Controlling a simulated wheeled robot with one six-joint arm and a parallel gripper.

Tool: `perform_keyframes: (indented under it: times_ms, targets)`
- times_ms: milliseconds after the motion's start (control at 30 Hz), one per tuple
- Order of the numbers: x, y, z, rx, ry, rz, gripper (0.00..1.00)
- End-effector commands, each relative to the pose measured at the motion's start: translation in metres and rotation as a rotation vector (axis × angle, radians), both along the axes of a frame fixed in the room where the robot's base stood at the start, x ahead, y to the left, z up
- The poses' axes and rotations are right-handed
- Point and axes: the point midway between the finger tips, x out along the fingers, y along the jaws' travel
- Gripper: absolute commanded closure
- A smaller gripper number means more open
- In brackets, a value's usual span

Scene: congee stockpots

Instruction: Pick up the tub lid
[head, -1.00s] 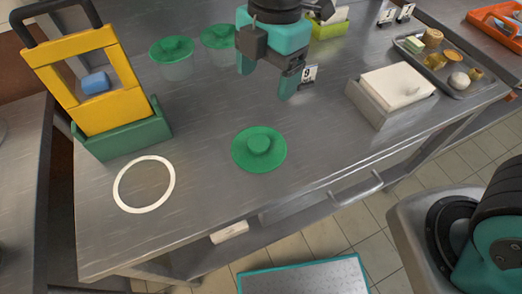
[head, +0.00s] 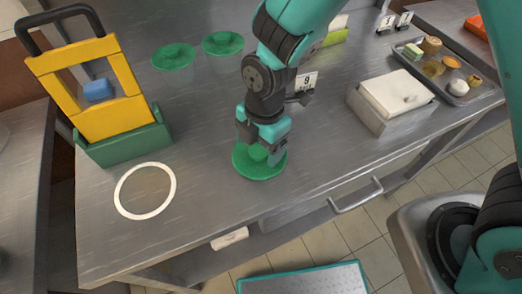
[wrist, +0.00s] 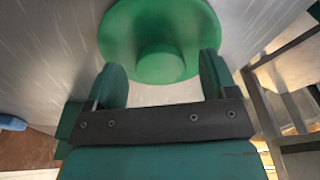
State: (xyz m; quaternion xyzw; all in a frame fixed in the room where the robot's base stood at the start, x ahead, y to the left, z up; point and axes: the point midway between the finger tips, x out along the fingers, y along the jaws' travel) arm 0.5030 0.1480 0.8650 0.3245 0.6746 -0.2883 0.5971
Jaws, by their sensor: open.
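The green tub lid (head: 246,168) lies flat on the steel counter, a round disc with a raised knob in its middle. In the wrist view the lid (wrist: 122,28) shows ahead of my fingers, with its knob (wrist: 161,63) between the lines of the two fingertips. My gripper (head: 261,150) is open and low over the lid in the head view, hiding part of it and of the knob. The open fingers also show in the wrist view (wrist: 161,72). I cannot tell whether they touch the lid.
A white ring (head: 121,196) is marked on the counter to the left. Two tubs with green lids (head: 173,56) (head: 222,43) stand behind. A yellow-and-green frame holder (head: 120,147) stands at left. A grey box of white sheets (head: 382,118) and a tray (head: 458,98) are at right.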

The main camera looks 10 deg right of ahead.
Motion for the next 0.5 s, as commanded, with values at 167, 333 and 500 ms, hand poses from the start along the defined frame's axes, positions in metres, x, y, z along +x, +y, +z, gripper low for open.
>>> perform_keyframes:
  times_ms: [167,333,500]
  targets:
    - [-0.0001,0.0008,-0.0054,0.001,-0.002,0.000,0.21]
    - [-0.0001,0.0008,-0.0052,0.001,-0.002,0.000,0.33]
    - [-0.0002,0.0007,-0.0051,0.001,-0.002,0.000,0.72]
